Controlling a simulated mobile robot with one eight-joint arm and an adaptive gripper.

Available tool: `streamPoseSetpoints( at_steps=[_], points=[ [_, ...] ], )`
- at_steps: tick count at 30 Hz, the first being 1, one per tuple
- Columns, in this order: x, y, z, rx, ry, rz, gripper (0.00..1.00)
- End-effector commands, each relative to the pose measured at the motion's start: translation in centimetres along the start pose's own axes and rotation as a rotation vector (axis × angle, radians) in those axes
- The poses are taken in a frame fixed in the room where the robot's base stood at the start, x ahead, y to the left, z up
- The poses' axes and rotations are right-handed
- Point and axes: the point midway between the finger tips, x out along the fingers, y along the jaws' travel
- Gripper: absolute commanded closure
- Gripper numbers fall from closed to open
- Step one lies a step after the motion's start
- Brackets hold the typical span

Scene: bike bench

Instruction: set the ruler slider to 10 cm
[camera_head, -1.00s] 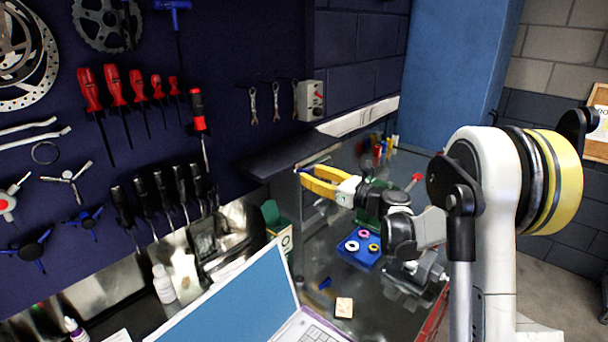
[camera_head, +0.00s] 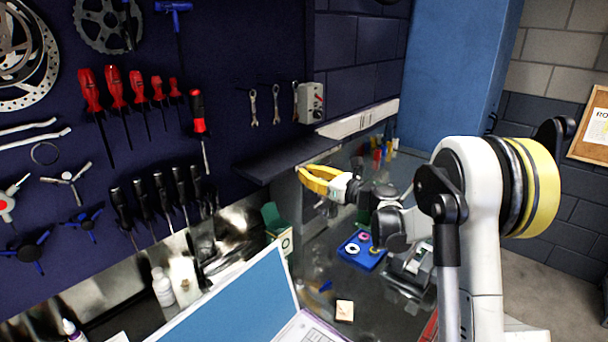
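My gripper (camera_head: 308,177) has yellow fingers and reaches left from my arm, over the bench near the end of a dark shelf. The fingers are small and seen at an angle, so I cannot tell how far apart their tips are. I see nothing clearly held between them. I cannot make out a ruler or its slider for certain. A long pale strip (camera_head: 358,121) lies along the wall behind the gripper, but no scale or slider can be read on it.
The dark shelf (camera_head: 272,163) juts from the wall just left of the gripper. A blue tray (camera_head: 350,257) with small rings lies on the bench below. A laptop (camera_head: 235,300) stands in front. Screwdrivers (camera_head: 118,100) and other tools hang on the left wall.

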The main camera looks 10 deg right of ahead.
Motion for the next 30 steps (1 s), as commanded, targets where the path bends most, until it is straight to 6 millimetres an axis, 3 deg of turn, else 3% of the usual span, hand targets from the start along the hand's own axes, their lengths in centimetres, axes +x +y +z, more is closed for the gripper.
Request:
streamPoseSetpoints(
  at_steps=[6, 10, 14, 22, 25, 30],
  points=[
    [-0.1, -5.7, 0.1, 0.000, -0.001, -0.005, 1.00],
    [-0.1, -8.0, 0.0, 0.000, 0.000, -0.003, 1.00],
    [-0.1, -9.0, 0.0, 0.000, 0.000, -0.003, 1.00],
    [-0.1, -9.0, 0.0, 0.000, 0.000, -0.002, 1.00],
    [-0.1, -9.0, 0.0, 0.000, 0.000, -0.002, 0.65],
    [-0.1, -8.9, 0.0, 0.000, 0.000, -0.002, 0.63]
  ],
)
